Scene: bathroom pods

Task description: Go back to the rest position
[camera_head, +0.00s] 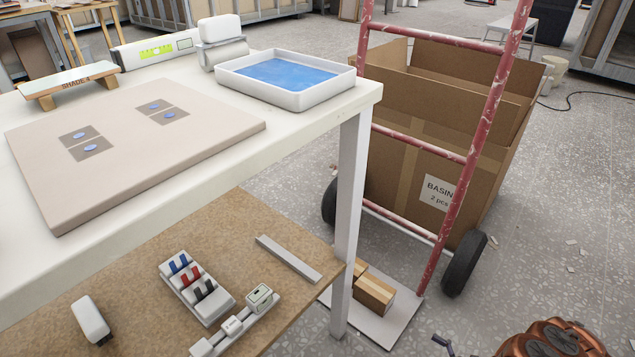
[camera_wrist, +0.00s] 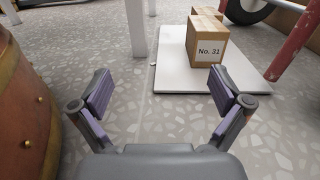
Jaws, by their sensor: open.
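My gripper (camera_wrist: 161,92) is open in the wrist view, with its two purple-padded fingers spread wide and nothing between them. It is low over the speckled floor, in front of the hand truck's pale toe plate (camera_wrist: 172,82). A small cardboard box (camera_wrist: 208,51) labelled "No. 31" stands on that plate beyond the fingers, apart from them. A second small box (camera_wrist: 207,13) shows partly behind it. In the head view the same small boxes (camera_head: 374,293) sit on the plate beside the table leg. I cannot make out the gripper's fingers clearly in the head view.
The white table (camera_head: 315,112) carries a blue-bottomed tray (camera_head: 325,93) and a beige board (camera_head: 115,165). Its lower shelf (camera_head: 225,225) holds small parts. The red hand truck (camera_head: 478,150) stands at right before a large "BASIN" carton (camera_head: 400,180). Open floor (camera_head: 575,190) lies right of it.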

